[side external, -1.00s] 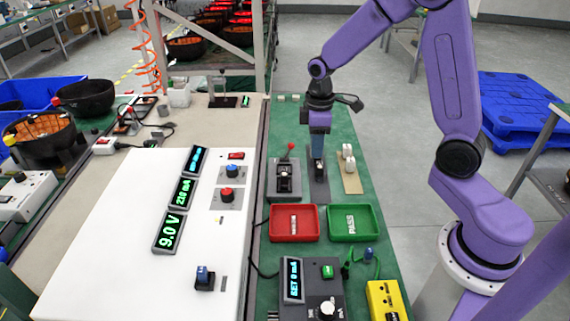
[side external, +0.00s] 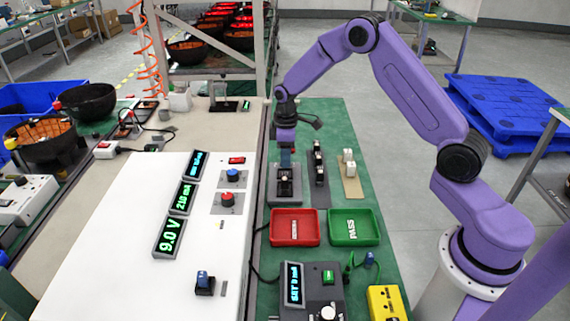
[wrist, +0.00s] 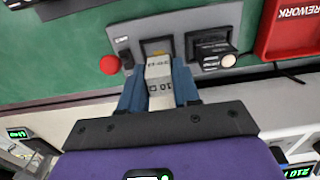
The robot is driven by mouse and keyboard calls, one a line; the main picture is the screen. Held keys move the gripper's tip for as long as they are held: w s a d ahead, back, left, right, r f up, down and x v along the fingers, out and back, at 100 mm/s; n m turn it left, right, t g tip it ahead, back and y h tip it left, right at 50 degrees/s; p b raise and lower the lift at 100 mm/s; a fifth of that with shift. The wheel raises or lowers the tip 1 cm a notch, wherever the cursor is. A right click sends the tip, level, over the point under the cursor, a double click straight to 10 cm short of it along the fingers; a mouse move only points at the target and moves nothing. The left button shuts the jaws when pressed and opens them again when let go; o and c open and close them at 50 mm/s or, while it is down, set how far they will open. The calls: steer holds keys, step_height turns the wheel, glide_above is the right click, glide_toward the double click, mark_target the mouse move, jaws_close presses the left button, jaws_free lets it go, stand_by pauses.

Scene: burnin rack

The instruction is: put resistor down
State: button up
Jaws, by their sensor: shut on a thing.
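My gripper (side external: 285,163) is over the grey test fixture (side external: 273,196) at the left of the green mat. In the wrist view, the blue fingers of my gripper (wrist: 158,88) are shut on a pale block resistor (wrist: 158,68) with dark printed marks. The resistor's far end is over or at the dark opening in the grey fixture (wrist: 125,32); I cannot tell whether it touches. The fixture's red lever knob (wrist: 110,65) is left of the resistor, and a black hinged part is right of it. In the side view the resistor is mostly hidden.
A dark rack strip (side external: 320,190) stands right of the fixture, then a beige board (side external: 352,187) with pale parts. A red tray (side external: 294,240) and green PASS tray (side external: 355,241) lie in front. A meter box (side external: 325,290) and yellow device (side external: 386,302) are nearer.

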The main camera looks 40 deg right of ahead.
steer(key=shift+w+f, duration=0.15)
steer(key=shift+f, duration=1.6)
steer(key=shift+f, duration=0.1)
steer(key=o, duration=0.7)
steer(key=shift+o, duration=0.2)
